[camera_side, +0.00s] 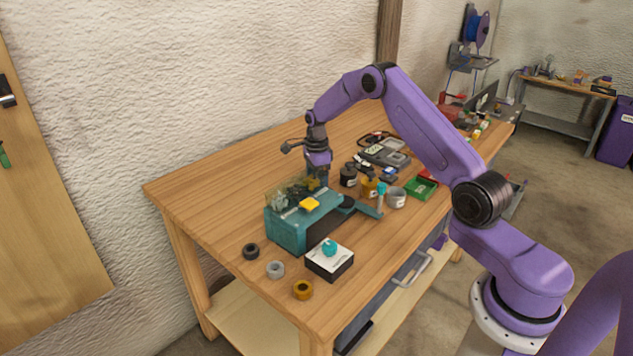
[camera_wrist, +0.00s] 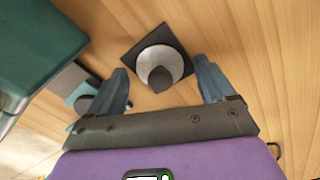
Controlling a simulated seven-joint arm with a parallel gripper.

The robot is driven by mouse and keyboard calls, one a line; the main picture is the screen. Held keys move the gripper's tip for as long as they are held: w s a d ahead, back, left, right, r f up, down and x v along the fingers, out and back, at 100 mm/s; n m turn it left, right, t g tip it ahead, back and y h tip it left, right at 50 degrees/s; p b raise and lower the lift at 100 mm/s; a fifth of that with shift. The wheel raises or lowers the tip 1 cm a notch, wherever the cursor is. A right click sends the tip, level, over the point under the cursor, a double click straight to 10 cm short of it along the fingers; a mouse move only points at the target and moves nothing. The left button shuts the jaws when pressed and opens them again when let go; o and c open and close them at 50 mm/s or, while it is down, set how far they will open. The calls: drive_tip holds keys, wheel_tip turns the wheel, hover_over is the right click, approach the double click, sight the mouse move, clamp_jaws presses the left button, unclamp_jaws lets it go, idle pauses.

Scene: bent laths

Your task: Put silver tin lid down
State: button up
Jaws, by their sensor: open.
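In the wrist view, the silver tin lid (camera_wrist: 150,60), a round pale disc with a dark round knob, rests on a dark square pad (camera_wrist: 132,57). My gripper (camera_wrist: 163,75) is open, with its two blue-grey fingers apart on either side of the lid's near edge. Neither finger visibly touches the lid or knob. In the side view my gripper (camera_side: 318,182) points down just behind the teal machine (camera_side: 288,232). The lid and pad cannot be made out there.
The teal body (camera_wrist: 35,40) stands close on the left in the wrist view. In the side view, a black jar (camera_side: 348,177), an amber jar (camera_side: 368,188) and a grey jar (camera_side: 396,199) stand right of my gripper. A white-topped box (camera_side: 330,262) is in front. The table's left side is clear.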

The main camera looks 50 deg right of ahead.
wheel_tip(320, 180, up, 12)
idle(0.4)
drive_tip(key=s+a+r+n, duration=0.3)
drive_tip(key=s+a+n, duration=0.45)
drive_tip(key=a, duration=0.25)
drive_tip(key=s+a+r+n, duration=0.3)
drive_tip(key=s+a+n, duration=0.45)
drive_tip(key=a, duration=0.35)
drive_tip(key=s+f+n, duration=0.1)
drive_tip(key=s+n, duration=2)
drive_tip(key=s, duration=0.7)
